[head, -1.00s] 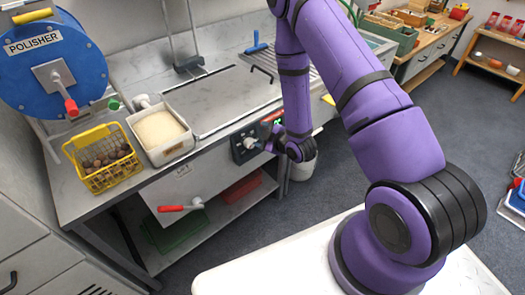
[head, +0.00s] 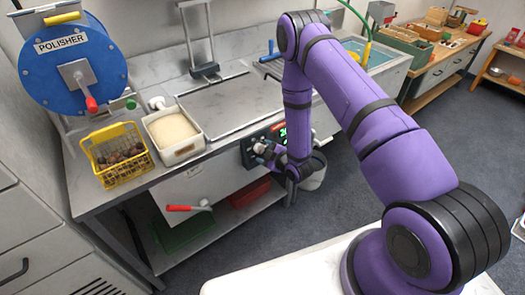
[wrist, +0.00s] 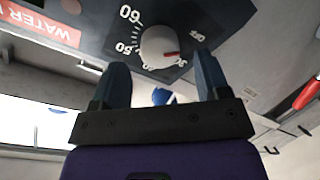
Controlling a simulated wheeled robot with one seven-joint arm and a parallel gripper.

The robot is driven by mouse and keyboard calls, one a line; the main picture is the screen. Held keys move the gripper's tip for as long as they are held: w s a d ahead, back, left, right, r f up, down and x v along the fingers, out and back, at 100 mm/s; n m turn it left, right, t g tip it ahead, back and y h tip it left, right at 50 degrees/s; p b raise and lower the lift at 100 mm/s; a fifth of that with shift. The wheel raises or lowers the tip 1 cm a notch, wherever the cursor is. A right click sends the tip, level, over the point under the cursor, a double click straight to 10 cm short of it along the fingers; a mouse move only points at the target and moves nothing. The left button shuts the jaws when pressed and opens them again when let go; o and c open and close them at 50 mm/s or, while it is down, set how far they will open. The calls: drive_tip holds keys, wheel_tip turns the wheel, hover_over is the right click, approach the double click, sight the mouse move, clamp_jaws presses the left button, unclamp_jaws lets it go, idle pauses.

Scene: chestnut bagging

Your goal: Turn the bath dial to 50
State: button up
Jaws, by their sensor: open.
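The bath dial (wrist: 158,46) is a round pale knob with a red pointer mark on a black panel with white numbers and OFF. In the wrist view 60 and 50 read clearly at its left, and the lower numbers are partly hidden or blurred. The red mark points right, between OFF and the low numbers, away from 50. My gripper (wrist: 161,70) is open, with one blue finger on each side below the dial; contact is not visible.
A red WATER label (wrist: 42,22) is beside the panel. A green display (head: 283,133) shows by my wrist. A red-handled lever (head: 187,208) sticks out at the lower left of the bench front. A white bin (head: 313,174) stands right of my wrist.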

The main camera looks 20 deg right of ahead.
drive_tip(key=shift+x, duration=1.05)
drive_tip(key=c, duration=0.9)
